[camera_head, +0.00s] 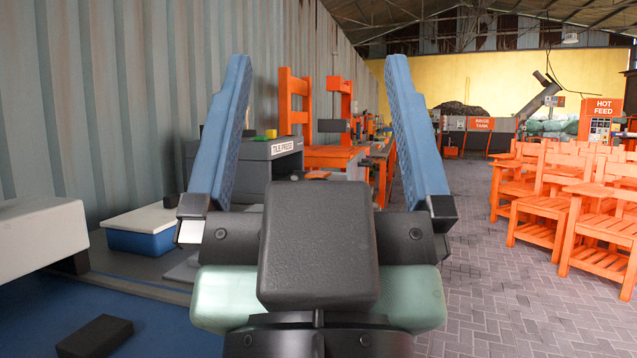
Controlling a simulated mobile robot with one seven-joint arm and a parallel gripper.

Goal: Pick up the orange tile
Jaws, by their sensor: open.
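A small flat orange piece (317,175), which looks like the orange tile, lies on a grey surface beyond my gripper, near the base of the tile press (272,150). It is small in the view, and its exact shape is hard to tell. My gripper (317,65) is in the foreground with its two blue fingers spread wide. Nothing is between the fingers. The orange piece appears between them in the picture, but farther away and apart from them. My gripper body hides part of the surface below.
A blue bin with a white lid (142,230) stands at left on a bench, with a dark block (95,336) nearer. A corrugated wall (110,100) runs along the left. Orange chairs (575,200) stand at right. The brick floor (470,240) between is clear.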

